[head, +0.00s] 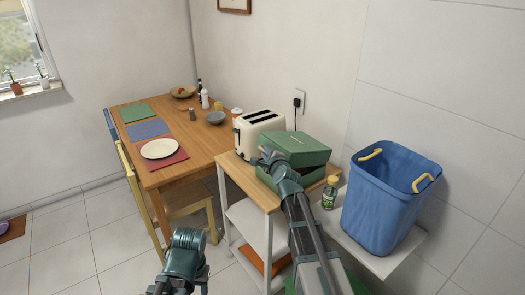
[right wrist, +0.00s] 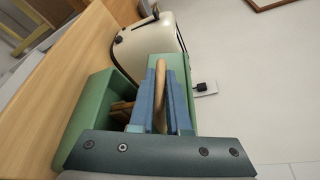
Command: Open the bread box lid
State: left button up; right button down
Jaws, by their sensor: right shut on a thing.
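The green bread box (head: 318,177) stands on a small wood-topped shelf unit, beside the cream toaster. Its green lid (head: 303,146) is partly raised, with a gap between lid and box. In the right wrist view the open green box (right wrist: 92,115) shows on the left, with something brown inside. My right gripper (head: 266,155) is at the lid's front edge. Its blue fingers (right wrist: 161,72) are shut on the lid's wooden handle (right wrist: 159,95). My left arm shows at the bottom of the head view; its fingertips cannot be made out.
A wooden table (head: 190,131) with placemats, a plate and bowls is to the left. Tiled floor is free at the lower left.

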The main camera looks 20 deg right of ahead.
jog(key=d+r+m+p, duration=0.1)
jog(key=r+p, duration=0.2)
jog(key=w+d+r+m+p, duration=0.1)
jog(key=d+r+p, duration=0.1)
jog(key=r+p, duration=0.1)
jog(key=d+r+g+y+p, duration=0.1)
jog(key=r+p, duration=0.1)
jog(key=p, duration=0.1)
jog(key=shift+w+d+r+m, duration=0.3)
jog(key=shift+w+r+m, duration=0.1)
jog(key=w+d+r+m+y+p, duration=0.1)
jog(key=w+d+r+m+p, duration=0.1)
jog(key=d, duration=0.4)
jog(key=w+d+r+m+g+y+p, duration=0.1)
jog(key=w+d+r+m+y+p, duration=0.1)
jog(key=d+p, duration=0.3)
jog(key=w+d+r+m+g+y+p, duration=0.1)
jog(key=w+d+r+m+p, duration=0.1)
jog(key=d, duration=0.6)
jog(key=shift+w+d+r+m+y+p, duration=0.4)
jog(key=shift+r+p, duration=0.35)
jog(key=shift+r, duration=0.5)
jog(key=c, duration=0.9)
grip_release()
jog(key=shift+w, duration=0.1)
